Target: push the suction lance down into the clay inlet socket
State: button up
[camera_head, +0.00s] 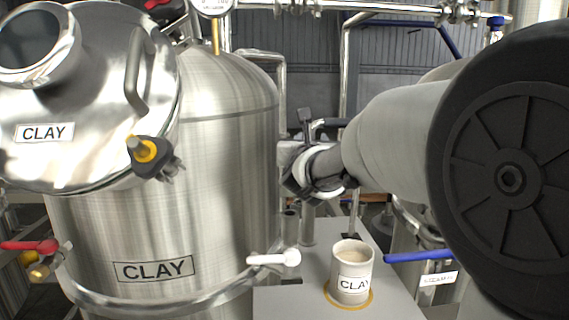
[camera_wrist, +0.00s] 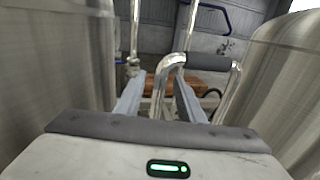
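My gripper (camera_wrist: 158,88) points away from the wrist camera, its two grey fingers apart. In the head view it (camera_head: 308,168) is beside the clay tank, mostly hidden behind my arm. A bent shiny tube with a dark grey sleeve (camera_wrist: 208,62) stands beyond the fingers in the wrist view; one leg shows in the gap between them. It may be the suction lance, but I cannot tell surely. Two short metal cylinders (camera_head: 307,225) stand on the grey table below my gripper; I cannot tell whether either is the clay inlet socket.
The large steel tank labelled CLAY (camera_head: 170,225) fills the left, its lid (camera_head: 85,150) raised. A cup labelled CLAY (camera_head: 352,268) stands on the grey table (camera_head: 285,303). A white-handled valve (camera_head: 275,259) and a blue lever (camera_head: 415,256) flank it. Pipes run behind.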

jog(key=shift+w, duration=0.1)
grip_shut()
jog(key=shift+r, duration=0.1)
dwell(1.3)
